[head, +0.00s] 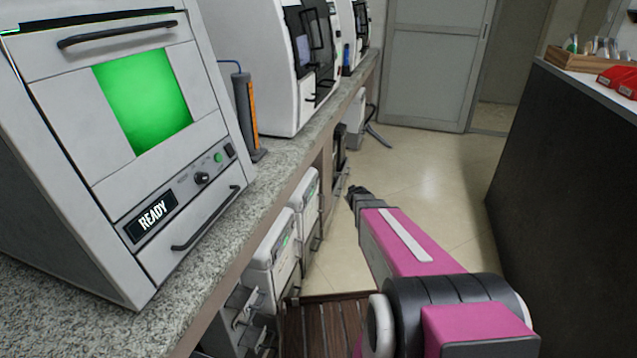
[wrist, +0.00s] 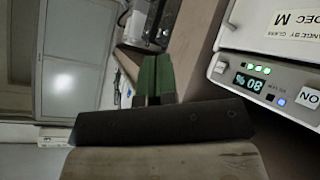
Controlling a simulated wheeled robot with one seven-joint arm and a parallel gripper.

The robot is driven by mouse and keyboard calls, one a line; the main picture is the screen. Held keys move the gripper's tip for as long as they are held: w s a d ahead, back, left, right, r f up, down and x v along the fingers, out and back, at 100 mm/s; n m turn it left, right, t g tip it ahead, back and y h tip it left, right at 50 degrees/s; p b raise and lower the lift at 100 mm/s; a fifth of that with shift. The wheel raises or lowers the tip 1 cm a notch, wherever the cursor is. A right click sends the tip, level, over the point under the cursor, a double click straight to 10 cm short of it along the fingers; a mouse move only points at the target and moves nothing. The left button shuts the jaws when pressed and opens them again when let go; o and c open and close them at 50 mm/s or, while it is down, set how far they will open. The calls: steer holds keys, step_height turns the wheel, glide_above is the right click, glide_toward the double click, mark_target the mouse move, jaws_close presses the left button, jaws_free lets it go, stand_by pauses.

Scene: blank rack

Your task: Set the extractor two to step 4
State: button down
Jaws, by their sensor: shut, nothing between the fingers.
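Under the counter in the head view stand white box units with small green lights, a nearer one (head: 272,252) and a farther one (head: 304,198); I cannot read which is extractor two. In the wrist view a white unit (wrist: 236,40) fills the upper right. It has a dark display (wrist: 252,84) that appears upside down and seems to read 80 %, a row of green lights (wrist: 257,68), a blue-lit spot (wrist: 281,102) and a round knob (wrist: 312,97). My gripper (head: 357,193) is shut and empty; its green fingers (wrist: 153,80) are left of this unit, apart from it.
A grey machine with a green window and READY display (head: 152,216) stands on the speckled counter (head: 232,232), with white machines (head: 262,60) behind. A dark bench (head: 565,170) is at right. The floor (head: 430,165) between is open, up to a grey door (head: 432,60).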

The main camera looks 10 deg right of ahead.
mark_target(318, 181)
steer(key=w+a+f+n+t+y, duration=0.2)
steer(key=w+n+t+y, duration=0.4)
steer(key=w+n+y, duration=0.3)
steer(key=w+f+n, duration=0.1)
steer(key=w, duration=0.2)
steer(key=shift+w+a+f+t, duration=0.2)
steer(key=shift+w+f+t, duration=0.1)
steer(key=shift+w+f, duration=0.1)
steer(key=w+a, duration=0.3)
steer(key=a, duration=0.5)
steer(key=shift+w, duration=0.2)
steer(key=shift+w+a, duration=0.1)
steer(key=shift+a, duration=0.15)
stand_by(1.5)
steer(key=shift+a, duration=0.15)
